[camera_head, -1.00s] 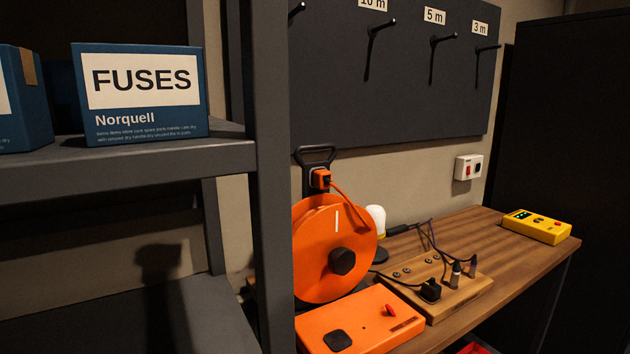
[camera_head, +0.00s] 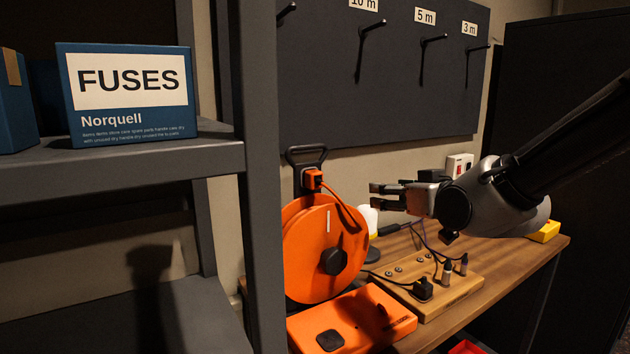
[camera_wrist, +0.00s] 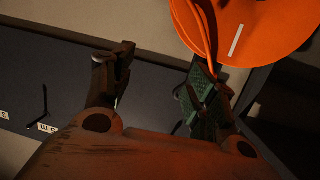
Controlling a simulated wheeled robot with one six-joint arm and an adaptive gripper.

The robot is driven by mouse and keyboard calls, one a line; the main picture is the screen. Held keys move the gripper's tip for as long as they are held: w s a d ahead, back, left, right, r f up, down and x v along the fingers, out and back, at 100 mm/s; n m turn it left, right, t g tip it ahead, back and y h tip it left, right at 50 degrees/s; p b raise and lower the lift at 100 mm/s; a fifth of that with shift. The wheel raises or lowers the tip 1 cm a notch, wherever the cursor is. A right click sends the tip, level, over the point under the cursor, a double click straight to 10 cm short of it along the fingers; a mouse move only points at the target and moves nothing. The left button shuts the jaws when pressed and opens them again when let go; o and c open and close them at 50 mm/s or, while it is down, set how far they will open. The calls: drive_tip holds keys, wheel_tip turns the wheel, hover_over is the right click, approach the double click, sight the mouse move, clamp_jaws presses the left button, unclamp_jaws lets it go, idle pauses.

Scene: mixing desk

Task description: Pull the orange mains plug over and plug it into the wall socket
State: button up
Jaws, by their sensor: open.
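The orange mains plug (camera_head: 312,180) sits upright at the black handle on top of the orange cable reel (camera_head: 300,240), with its orange cord curving down to the right. The wall socket (camera_head: 459,164) is a white plate with a red switch on the back wall, its lower part hidden by my arm. My gripper (camera_head: 374,196) is open and empty, pointing left, in the air to the right of the plug and apart from it. In the wrist view, my gripper (camera_wrist: 160,68) shows spread fingers, with the reel (camera_wrist: 258,30) behind at top right. I cannot make out the plug there.
A wooden board with jacks and a black plug (camera_head: 455,295) lies on the bench. An orange box (camera_head: 380,318) is in front of the reel. A yellow device (camera_head: 546,231) is at the right. A grey shelf post (camera_head: 257,180) stands close on the left.

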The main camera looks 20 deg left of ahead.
sight(318, 182)
drive_tip(key=s+a+n+y, duration=0.1)
drive_tip(key=s+a+y, duration=0.2)
drive_tip(key=a, duration=0.7)
drive_tip(key=shift+s+r+n, duration=0.35)
drive_tip(key=shift+s+n, duration=0.05)
drive_tip(key=shift+s, duration=0.3)
drive_tip(key=shift+x, duration=4.45)
drive_tip(key=shift+d+r, duration=0.1)
drive_tip(key=shift+r, duration=0.05)
clamp_jaws()
drive_tip(key=shift+v, duration=2.9)
